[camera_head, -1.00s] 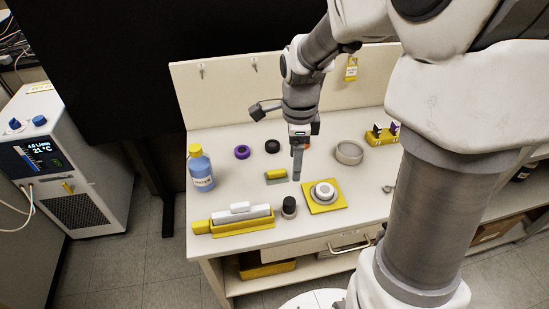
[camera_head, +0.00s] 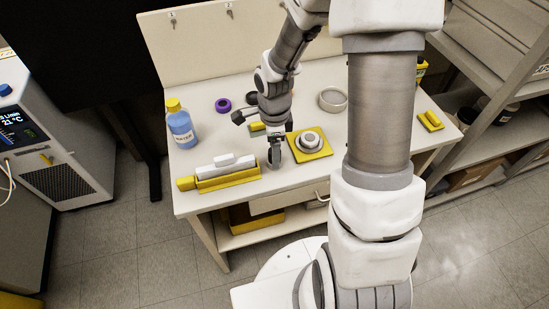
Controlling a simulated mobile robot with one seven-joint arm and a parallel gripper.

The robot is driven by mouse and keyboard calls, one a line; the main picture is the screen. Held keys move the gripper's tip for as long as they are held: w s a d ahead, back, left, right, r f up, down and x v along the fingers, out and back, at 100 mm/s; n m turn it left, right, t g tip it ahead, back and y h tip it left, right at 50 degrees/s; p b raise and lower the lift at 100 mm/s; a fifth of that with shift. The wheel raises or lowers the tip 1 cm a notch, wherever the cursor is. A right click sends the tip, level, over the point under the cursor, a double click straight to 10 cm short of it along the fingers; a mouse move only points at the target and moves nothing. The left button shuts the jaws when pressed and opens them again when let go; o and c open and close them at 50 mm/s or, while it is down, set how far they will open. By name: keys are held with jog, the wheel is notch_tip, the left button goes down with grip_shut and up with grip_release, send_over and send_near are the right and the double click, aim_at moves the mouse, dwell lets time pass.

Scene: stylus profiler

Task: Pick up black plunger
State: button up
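The small black-topped piece on the bench, which looks like the black plunger, is almost fully covered by my gripper (camera_head: 274,158). It stands between the white and yellow syringe-like tool and the yellow plate. My gripper points down right at its place, near the bench's front edge. The fingers are too small and overlapped to show whether they are open or shut, or whether they touch the plunger. A small greyish part (camera_head: 272,167) shows just under the fingertips; I cannot tell if it belongs to the plunger.
The white and yellow tool (camera_head: 222,172) lies close on the left. The yellow plate (camera_head: 322,152) with a round white-grey part (camera_head: 308,140) is close on the right. A blue bottle (camera_head: 181,128), purple ring (camera_head: 223,105) and grey ring (camera_head: 333,99) stand farther back.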

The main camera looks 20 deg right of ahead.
jog(key=shift+f, duration=0.8)
grip_shut()
jog(key=shift+r, duration=0.1)
